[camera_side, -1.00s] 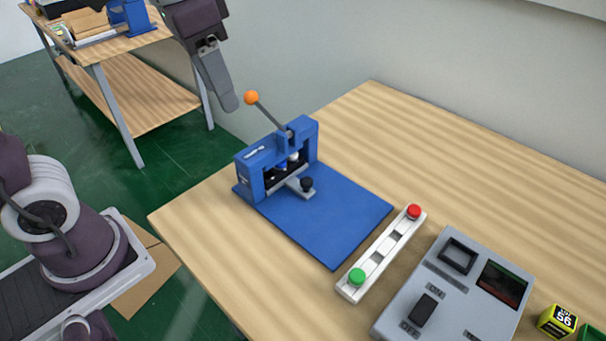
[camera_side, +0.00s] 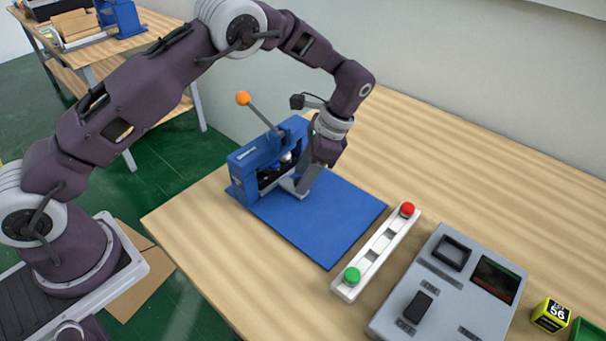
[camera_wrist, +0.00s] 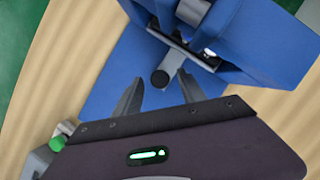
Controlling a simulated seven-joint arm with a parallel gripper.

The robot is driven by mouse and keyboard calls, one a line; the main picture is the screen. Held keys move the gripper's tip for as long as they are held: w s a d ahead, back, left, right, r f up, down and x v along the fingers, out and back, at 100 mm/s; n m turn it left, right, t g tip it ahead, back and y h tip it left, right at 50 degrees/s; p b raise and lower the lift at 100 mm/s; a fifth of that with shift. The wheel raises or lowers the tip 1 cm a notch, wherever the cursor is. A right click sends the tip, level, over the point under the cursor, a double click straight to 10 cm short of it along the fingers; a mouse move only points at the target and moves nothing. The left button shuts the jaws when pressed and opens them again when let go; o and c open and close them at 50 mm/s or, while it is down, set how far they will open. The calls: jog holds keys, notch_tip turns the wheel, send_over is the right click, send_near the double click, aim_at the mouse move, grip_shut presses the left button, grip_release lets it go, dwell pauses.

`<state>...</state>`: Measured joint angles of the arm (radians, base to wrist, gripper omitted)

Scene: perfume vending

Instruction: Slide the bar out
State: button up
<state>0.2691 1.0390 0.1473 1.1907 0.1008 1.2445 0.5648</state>
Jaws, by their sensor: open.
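The blue press (camera_side: 268,160) stands on a blue base plate (camera_side: 325,225) on the table, with its orange-knobbed lever (camera_side: 243,98) raised. The bar (camera_wrist: 185,53) is a grey slide at the opening of the press, with a round black knob (camera_wrist: 160,78) on its outer end. My gripper (camera_wrist: 157,90) is open, with its two fingers on either side of the black knob and a little short of it in the wrist view. In the side view my gripper (camera_side: 305,185) hangs low in front of the press and hides the knob.
A white strip with a red button (camera_side: 407,209) and a green button (camera_side: 352,275) lies right of the base plate. A grey control box (camera_side: 450,290) and a yellow cube (camera_side: 551,315) are farther right. The wall is behind the table.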

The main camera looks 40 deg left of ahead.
jog(key=shift+f, duration=0.25)
grip_shut()
jog(key=shift+r, duration=0.1)
dwell(1.2)
